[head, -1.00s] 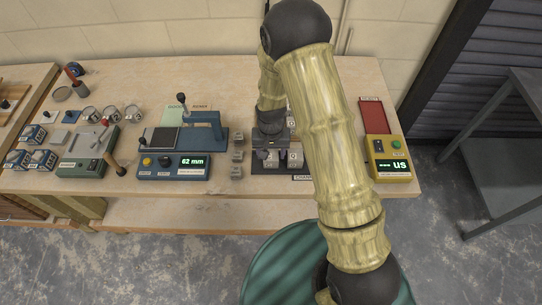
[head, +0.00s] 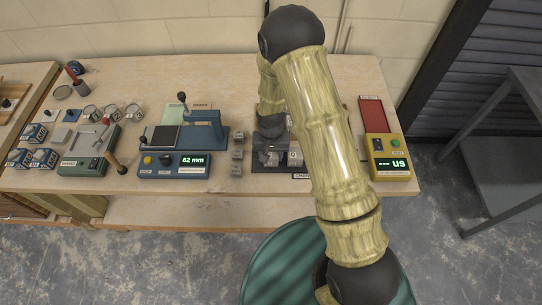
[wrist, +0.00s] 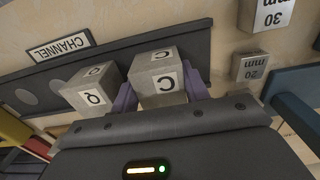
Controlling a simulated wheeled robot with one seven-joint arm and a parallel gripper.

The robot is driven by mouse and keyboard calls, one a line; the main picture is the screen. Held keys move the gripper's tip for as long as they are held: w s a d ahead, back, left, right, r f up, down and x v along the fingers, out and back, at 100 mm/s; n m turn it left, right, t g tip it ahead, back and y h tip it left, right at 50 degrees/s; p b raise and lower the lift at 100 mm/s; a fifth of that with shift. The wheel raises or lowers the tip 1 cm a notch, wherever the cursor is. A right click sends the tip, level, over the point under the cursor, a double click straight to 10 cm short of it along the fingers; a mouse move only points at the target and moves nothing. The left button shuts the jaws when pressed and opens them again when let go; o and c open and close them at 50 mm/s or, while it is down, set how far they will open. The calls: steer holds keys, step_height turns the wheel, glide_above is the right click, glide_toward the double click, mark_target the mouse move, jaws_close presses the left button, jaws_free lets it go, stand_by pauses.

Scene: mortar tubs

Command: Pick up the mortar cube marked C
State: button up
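The mortar cube marked C (wrist: 160,84) is a grey block with white letter labels, standing on the dark channel plate (wrist: 195,48). In the wrist view my gripper (wrist: 160,94) has one purple finger on each side of it. In the head view my gripper (head: 270,152) is low over the plate and hides most of the cube.
A second cube (wrist: 92,92), whose letter looks like Q, stands close to the left finger in the wrist view. Marked grey blocks (head: 237,155) stand beside the plate. A blue 62 mm device (head: 175,165) is left and a yellow meter (head: 388,158) right.

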steer(key=shift+w, duration=0.15)
steer(key=shift+r, duration=0.15)
steer(key=r+b, duration=0.1)
steer(key=r, duration=0.4)
steer(key=r+b, duration=0.1)
steer(key=r, duration=0.3)
steer(key=shift+s+r, duration=0.2)
steer(key=shift+r, duration=0.2)
